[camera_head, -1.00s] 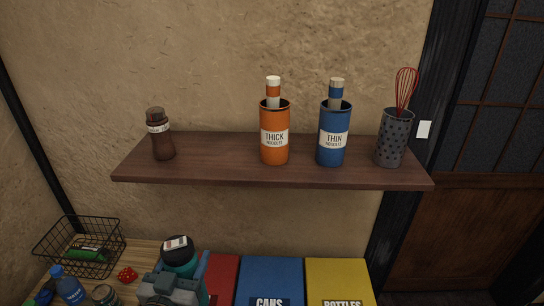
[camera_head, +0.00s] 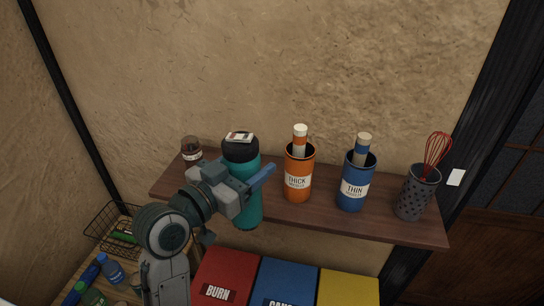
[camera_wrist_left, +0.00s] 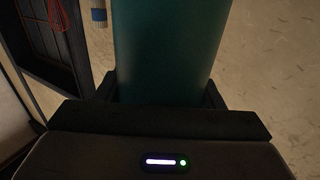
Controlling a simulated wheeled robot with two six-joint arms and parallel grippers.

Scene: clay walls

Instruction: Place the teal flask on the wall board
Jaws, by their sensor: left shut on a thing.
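The teal flask (camera_head: 248,205) has a black lid and stands upright in the grip of my left gripper (camera_head: 256,182). In the left wrist view the flask (camera_wrist_left: 168,45) fills the space between the fingers. The wall board (camera_head: 325,218) is a dark brown wooden shelf on the clay wall. The flask shows in front of the board's left part, and its bottom reaches below the board's front edge in the picture; I cannot tell whether they touch. My right gripper is not in view.
On the board stand a brown bottle (camera_head: 191,151), partly hidden, an orange noodle holder (camera_head: 298,182), a blue noodle holder (camera_head: 355,187) and a dotted cup (camera_head: 416,195) with a red whisk. Below are red (camera_head: 228,275), blue and yellow bins and a wire basket (camera_head: 108,226).

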